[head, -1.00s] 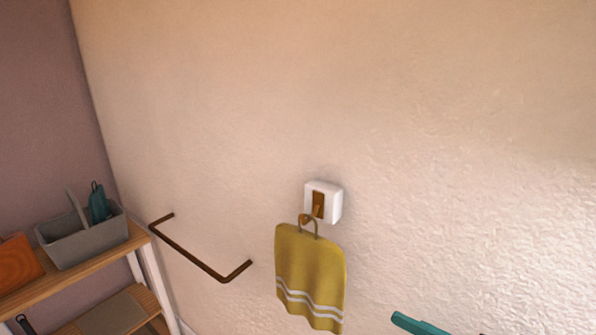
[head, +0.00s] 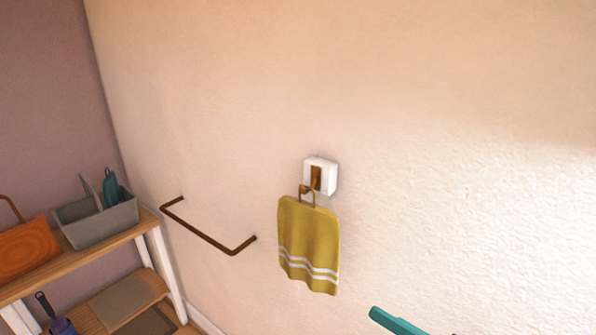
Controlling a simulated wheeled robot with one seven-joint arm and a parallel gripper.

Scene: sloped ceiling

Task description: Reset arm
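A teal piece (head: 397,322) pokes in at the bottom edge, right of centre. It looks like part of my arm's end, but the rest is cut off by the frame. Its fingers and any gap between them do not show clearly. No thing is seen held. It is below and to the right of a yellow towel (head: 308,240) with white stripes, apart from it in the picture. The towel hangs by a loop from a brown hook on a white wall mount (head: 328,177).
A brown bar (head: 207,237) juts from the wall left of the towel. The wall at the right is bare.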

